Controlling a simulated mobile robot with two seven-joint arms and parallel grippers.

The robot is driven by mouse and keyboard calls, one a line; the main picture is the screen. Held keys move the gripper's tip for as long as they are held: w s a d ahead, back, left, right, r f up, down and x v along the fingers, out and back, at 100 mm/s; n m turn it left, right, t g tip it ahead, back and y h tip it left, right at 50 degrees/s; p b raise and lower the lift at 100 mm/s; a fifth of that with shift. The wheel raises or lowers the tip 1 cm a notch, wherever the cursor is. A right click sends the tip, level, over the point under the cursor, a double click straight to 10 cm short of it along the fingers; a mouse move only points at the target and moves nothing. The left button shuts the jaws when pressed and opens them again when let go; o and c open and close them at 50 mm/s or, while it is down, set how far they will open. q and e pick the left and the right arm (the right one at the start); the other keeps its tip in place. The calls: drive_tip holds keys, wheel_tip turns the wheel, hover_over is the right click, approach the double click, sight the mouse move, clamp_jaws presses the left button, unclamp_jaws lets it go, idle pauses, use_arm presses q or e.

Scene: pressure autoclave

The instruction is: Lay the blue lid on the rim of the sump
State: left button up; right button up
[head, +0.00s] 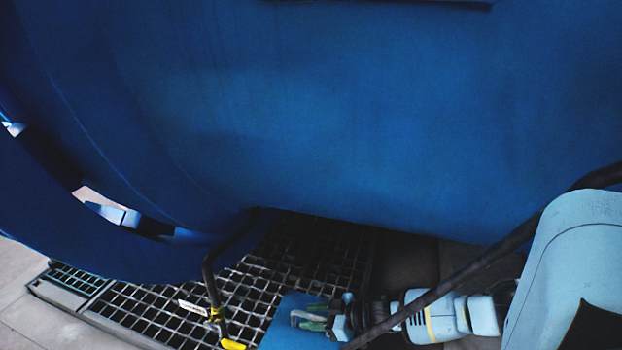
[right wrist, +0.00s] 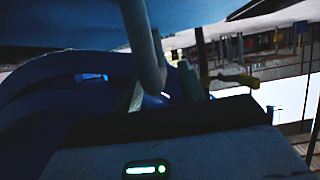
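A flat blue panel, seemingly the blue lid (head: 283,332), shows at the bottom of the head view, partly cut off by the frame edge. My right gripper (head: 302,317) is over or at this panel, its greenish fingers pointing left. I cannot tell whether they touch it or grip it. In the right wrist view the gripper's dark body fills the bottom, and the lid cannot be made out clearly. The sump is not clearly identifiable. A dark floor grating (head: 155,310) with a pale frame lies left of the panel. My left gripper is not in view.
The huge blue vessel (head: 330,120) hangs over the grating and fills most of the head view. A bent black rod with a yellow end (head: 231,344) stands close left of the panel. A black bar (head: 480,262) crosses in front of my right arm. Pale floor (head: 25,320) is clear at lower left.

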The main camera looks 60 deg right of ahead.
drive_tip(key=p+v, duration=0.3)
drive_tip(key=v, duration=0.4)
drive_tip(key=shift+w+r, duration=0.1)
drive_tip(key=shift+r, duration=0.05)
idle(0.6)
